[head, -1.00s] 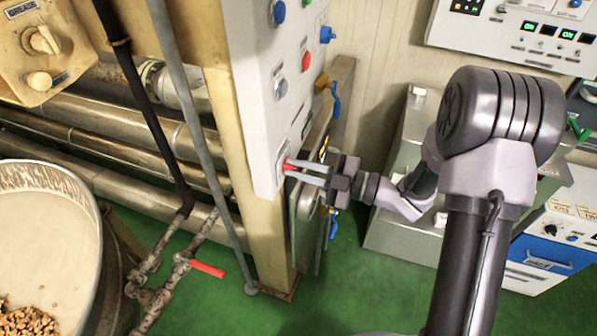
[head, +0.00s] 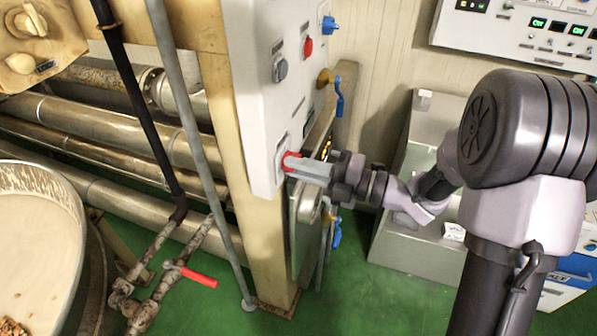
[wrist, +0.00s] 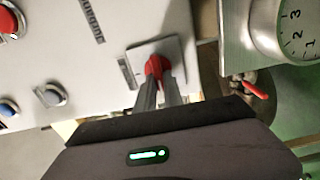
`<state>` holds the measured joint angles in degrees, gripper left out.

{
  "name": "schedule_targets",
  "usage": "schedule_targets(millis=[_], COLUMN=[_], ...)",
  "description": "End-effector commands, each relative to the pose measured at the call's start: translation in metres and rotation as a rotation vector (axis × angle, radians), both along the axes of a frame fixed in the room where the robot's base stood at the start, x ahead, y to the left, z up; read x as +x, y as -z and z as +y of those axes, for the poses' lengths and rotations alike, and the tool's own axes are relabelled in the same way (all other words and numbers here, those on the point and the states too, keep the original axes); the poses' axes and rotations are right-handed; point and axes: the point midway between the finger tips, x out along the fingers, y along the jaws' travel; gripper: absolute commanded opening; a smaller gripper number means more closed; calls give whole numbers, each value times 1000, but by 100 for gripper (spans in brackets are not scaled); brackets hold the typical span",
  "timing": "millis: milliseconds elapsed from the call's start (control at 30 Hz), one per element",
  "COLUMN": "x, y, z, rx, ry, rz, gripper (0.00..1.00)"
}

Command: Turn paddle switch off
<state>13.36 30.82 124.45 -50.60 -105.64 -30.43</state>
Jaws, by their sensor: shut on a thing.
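The paddle switch is a red handle (head: 289,161) on a grey square plate (head: 282,150), low on the white control panel (head: 265,95). In the wrist view the red handle (wrist: 157,67) shows at the fingertips, on its plate (wrist: 172,50). My gripper (head: 300,166) reaches in from the right, and its fingers are closed on the red handle. In the wrist view my gripper (wrist: 159,86) has a finger on each side of the handle. The fingers hide part of the handle.
Above the switch, the panel carries a grey knob (head: 280,70), a red button (head: 307,46) and a blue knob (head: 329,23). A blue-handled valve (head: 339,97) is beside the panel. A kettle of pale mix (head: 35,250) stands at left. Green floor (head: 350,290) is clear below.

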Motion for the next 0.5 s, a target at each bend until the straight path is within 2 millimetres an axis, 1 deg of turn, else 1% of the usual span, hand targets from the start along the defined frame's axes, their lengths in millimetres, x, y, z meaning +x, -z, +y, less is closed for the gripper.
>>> schedule_targets(millis=[33, 500], x=[0, 0], y=[2, 1], z=[0, 0], rx=[-4, -16], ry=[0, 0], rz=[-9, -40], gripper=[0, 0])
